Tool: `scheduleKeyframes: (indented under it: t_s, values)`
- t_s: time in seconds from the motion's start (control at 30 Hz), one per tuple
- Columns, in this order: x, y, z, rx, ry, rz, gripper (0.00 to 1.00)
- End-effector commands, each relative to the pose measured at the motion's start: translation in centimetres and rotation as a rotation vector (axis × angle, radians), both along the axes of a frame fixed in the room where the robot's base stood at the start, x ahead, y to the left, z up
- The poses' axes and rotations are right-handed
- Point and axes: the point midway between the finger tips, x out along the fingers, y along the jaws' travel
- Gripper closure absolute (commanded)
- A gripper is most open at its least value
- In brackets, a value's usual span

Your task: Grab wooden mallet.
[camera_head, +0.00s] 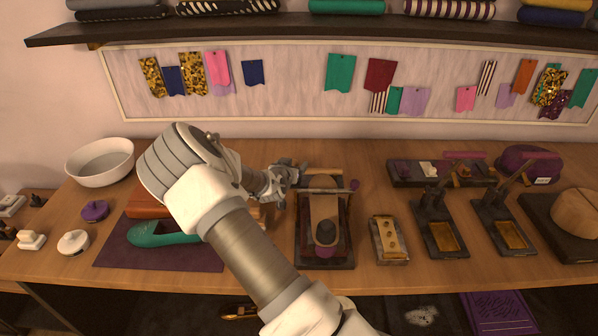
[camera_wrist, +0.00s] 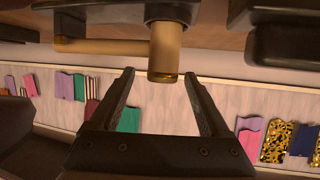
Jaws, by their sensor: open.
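The wooden mallet (camera_wrist: 165,48) shows in the wrist view as a light brown cylindrical head, with a handle (camera_wrist: 98,46) running left from it. My gripper (camera_wrist: 159,73) is open and empty. Its two fingertips lie to either side of the head's near end in the picture. I cannot tell whether the head is between the fingers or just beyond them. In the head view, my gripper (camera_head: 288,178) is over the back middle of the table, and a wooden bar that looks like the mallet handle (camera_head: 324,172) sticks out to its right. The mallet head is hidden behind the gripper there.
A dark press-like stand (camera_head: 325,250) is right in front of the gripper. A white bowl (camera_head: 100,164) and a green tool (camera_head: 165,234) on a purple mat (camera_head: 130,256) are left. Dark stands (camera_head: 440,237) are right. A shelf (camera_head: 300,32) overhangs the back.

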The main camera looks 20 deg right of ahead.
Motion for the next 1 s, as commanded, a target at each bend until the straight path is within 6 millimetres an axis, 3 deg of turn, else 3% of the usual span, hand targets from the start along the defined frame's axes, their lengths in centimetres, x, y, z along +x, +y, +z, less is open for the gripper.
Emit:
scheduleKeyframes:
  t_s: [0.3, 0.63, 1.0]
  values:
    - [3.1, -1.9, -1.5, -0.001, -0.001, -0.001, 0.20]
    - [3.6, -2.2, -1.8, 0.000, 0.000, 0.000, 0.20]
    - [3.5, -2.2, -1.7, -0.001, -0.001, 0.000, 0.85]
